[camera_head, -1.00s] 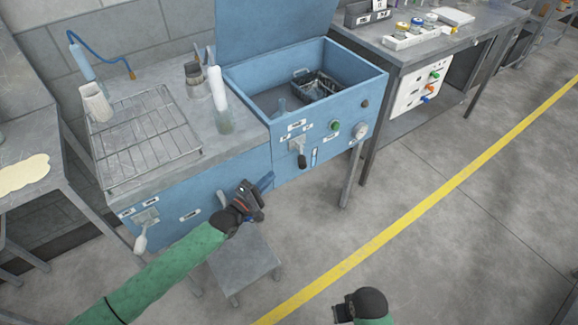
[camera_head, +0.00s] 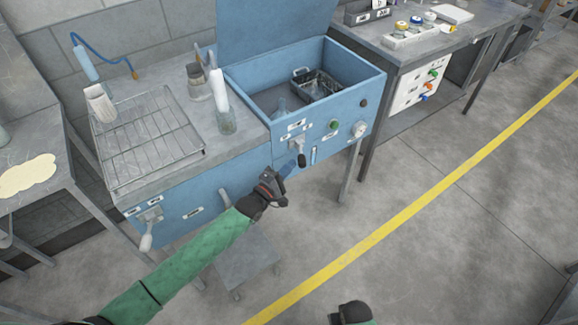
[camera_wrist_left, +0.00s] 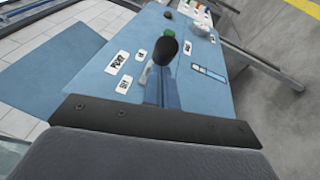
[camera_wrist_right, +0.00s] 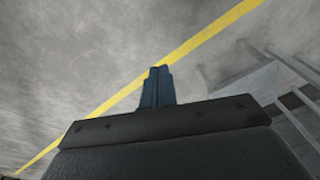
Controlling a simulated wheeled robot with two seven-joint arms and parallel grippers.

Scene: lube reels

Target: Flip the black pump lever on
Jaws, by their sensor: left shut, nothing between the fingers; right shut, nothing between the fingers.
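The black pump lever (camera_head: 301,160) hangs downward from its plate on the front of the blue basin cabinet (camera_head: 340,105). In the left wrist view its black knob (camera_wrist_left: 166,50) stands just beyond the fingertips, beside a label reading PUMP (camera_wrist_left: 117,62). My left gripper (camera_head: 286,169) is shut and empty, just below and left of the knob. In its wrist view the closed blue fingers (camera_wrist_left: 161,80) point toward the lever; I cannot tell whether they touch it. My right gripper (camera_wrist_right: 157,85) is shut and empty over the floor, away from the cabinet.
A green button (camera_head: 334,125) and a round pale knob (camera_head: 359,129) sit right of the lever. A white-handled lever (camera_head: 147,237) is at the far left. A small grey stool (camera_head: 247,263) stands below my left arm. The floor on the right is open.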

